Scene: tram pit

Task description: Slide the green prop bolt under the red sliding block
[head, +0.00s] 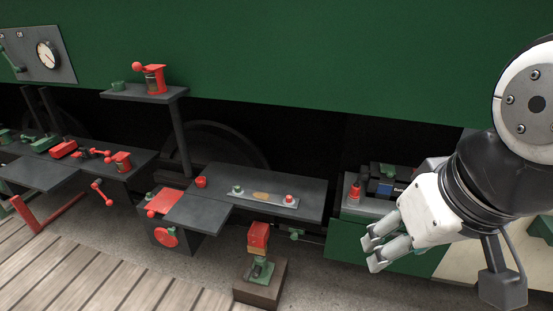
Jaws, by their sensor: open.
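A red block (258,234) sits at the top of a small upright fixture on a brown base in the lower middle. A yellowish part shows below it, and a green piece (262,269) is low on the fixture. Another red block with a knob (153,79) stands on the raised shelf, with a small green piece (118,86) to its left. I cannot tell which pair is the sliding block and prop bolt. My gripper (371,253) is open and empty at the right, apart from both fixtures, its fingers pointing left.
A dark bench (270,184) with a plate of small green and red knobs stands behind the lower fixture. A dark box (387,181) lies behind my gripper. Red and green fittings crowd the left bench (40,176). A wooden deck (90,270) covers the lower left. A green wall (300,50) rises behind.

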